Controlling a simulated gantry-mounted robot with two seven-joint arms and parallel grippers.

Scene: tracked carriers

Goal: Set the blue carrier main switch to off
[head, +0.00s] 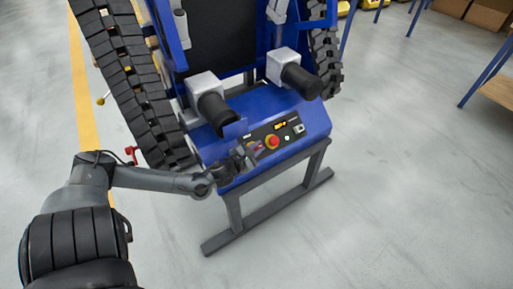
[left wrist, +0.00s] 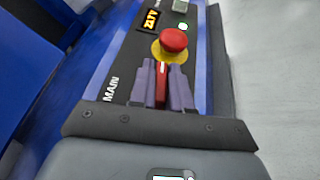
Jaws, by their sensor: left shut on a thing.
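The blue carrier (head: 316,118) stands on a grey stand, with a black control panel on its near end. My left gripper (head: 257,147) reaches that panel from the left. In the left wrist view, the two purple-grey fingers of my left gripper (left wrist: 163,84) are shut on the red main switch handle (left wrist: 162,88), one on each side. The handle lies lengthwise between the fingers and bears a white mark. The label MAIN (left wrist: 111,89) is beside it. The switch's position markings are hidden or too small to read. My right gripper is not in view.
A red emergency-stop button (left wrist: 173,40) with a yellow collar sits just beyond the fingertips.

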